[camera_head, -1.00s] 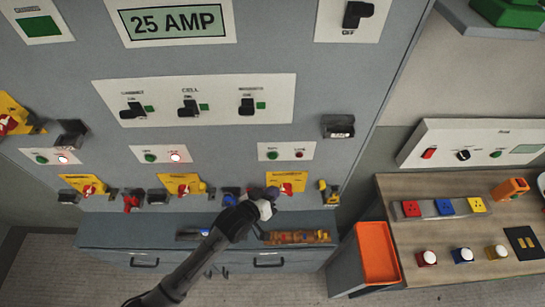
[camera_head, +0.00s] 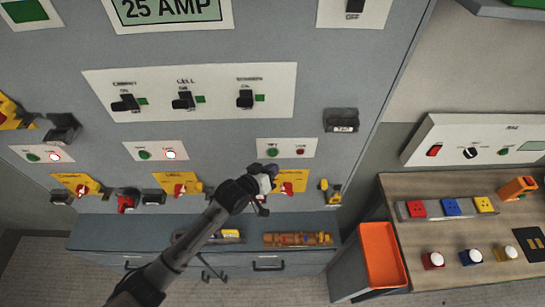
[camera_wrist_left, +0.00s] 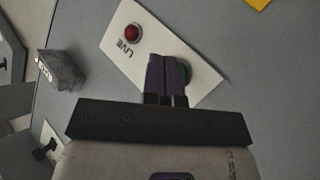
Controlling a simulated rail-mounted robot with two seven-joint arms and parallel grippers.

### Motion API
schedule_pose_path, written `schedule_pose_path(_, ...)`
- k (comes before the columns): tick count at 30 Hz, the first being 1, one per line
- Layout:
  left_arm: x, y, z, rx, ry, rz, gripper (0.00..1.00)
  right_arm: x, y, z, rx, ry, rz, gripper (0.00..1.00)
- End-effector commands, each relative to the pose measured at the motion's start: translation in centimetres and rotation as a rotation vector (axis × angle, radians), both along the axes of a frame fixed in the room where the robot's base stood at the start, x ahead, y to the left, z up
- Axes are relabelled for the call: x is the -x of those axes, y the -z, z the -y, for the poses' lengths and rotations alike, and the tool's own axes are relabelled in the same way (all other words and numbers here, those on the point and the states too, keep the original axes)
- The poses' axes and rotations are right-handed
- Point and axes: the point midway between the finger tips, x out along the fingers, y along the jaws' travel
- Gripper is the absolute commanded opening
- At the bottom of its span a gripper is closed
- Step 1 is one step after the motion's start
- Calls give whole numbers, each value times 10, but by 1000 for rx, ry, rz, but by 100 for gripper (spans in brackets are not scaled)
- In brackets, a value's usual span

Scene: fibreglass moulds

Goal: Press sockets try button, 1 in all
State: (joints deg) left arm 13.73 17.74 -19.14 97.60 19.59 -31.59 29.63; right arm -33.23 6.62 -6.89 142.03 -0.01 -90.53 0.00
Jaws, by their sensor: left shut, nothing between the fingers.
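A small white plate (camera_head: 287,148) on the grey cabinet front carries a green button (camera_head: 272,153) and a dark red lamp (camera_head: 300,152). In the left wrist view the red lamp (camera_wrist_left: 132,32) has the label LIVE beside it. The green button (camera_wrist_left: 184,72) there is partly hidden behind my fingers, and any label by it is hidden. My left gripper (camera_head: 271,170) is just below the green button in the head view. Its fingers (camera_wrist_left: 166,75) are shut and empty, pointing at the plate. I cannot tell whether they touch it. My right gripper is not in view.
Two similar plates (camera_head: 156,151) to the left have brightly lit lamps. Yellow plates with red switches (camera_head: 289,181) sit below in a row. A dark block (camera_head: 341,120) juts out to the right. A wooden bench (camera_head: 445,270) with an orange tray (camera_head: 382,254) stands at right.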

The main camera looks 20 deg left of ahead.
Motion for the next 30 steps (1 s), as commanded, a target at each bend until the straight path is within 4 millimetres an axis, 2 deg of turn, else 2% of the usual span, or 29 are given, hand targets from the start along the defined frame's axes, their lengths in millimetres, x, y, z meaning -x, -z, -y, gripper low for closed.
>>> schedule_pose_path(9,-13,0,-6,0,-1,0,0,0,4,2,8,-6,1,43)
schedule_pose_path(30,-14,-1,-6,0,-1,0,0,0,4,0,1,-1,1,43)
